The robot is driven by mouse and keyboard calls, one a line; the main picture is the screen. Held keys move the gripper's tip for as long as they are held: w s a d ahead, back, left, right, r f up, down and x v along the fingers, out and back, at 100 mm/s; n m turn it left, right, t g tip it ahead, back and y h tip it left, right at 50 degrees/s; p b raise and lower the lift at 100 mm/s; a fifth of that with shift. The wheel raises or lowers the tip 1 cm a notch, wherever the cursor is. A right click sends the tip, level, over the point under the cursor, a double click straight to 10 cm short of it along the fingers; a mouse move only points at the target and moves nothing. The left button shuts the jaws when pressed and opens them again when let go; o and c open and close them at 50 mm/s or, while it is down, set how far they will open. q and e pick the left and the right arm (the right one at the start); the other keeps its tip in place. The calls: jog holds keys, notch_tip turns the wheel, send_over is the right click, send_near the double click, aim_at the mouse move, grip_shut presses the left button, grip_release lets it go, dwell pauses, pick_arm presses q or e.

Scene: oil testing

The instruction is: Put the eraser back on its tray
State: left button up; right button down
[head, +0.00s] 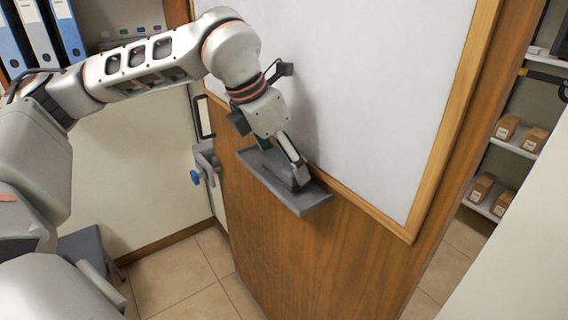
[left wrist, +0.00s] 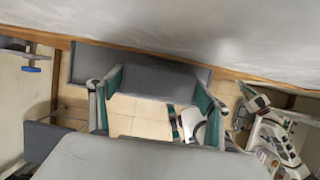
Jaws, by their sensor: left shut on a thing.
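My left gripper (head: 282,160) is at the grey tray (head: 316,198) on the lower edge of the whiteboard, its fingers pointing down. It is shut on the eraser (head: 280,172), a dark grey block mostly hidden by the fingers in the head view. In the left wrist view the eraser (left wrist: 158,80) spans between the green-padded fingers (left wrist: 158,92), with the grey tray (left wrist: 88,64) just behind it. The eraser is at the tray, but I cannot tell whether it touches the tray. My right gripper is not clearly seen in either view.
The whiteboard (head: 360,100) has a wooden frame and stands on a brown wooden panel (head: 300,250). A grey clamp with a blue knob (head: 196,177) is left of the tray. Shelves with brown boxes (head: 506,127) are at the right. The tiled floor (head: 180,275) is open below.

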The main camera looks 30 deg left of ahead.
pick_arm(q)
jog(key=shift+w+f, duration=0.15)
jog(key=shift+f, duration=0.6)
jog(key=o, duration=0.5)
jog(key=shift+f, duration=0.1)
jog(key=o, duration=0.5)
jog(key=v, duration=1.2)
jog(key=shift+d, duration=0.1)
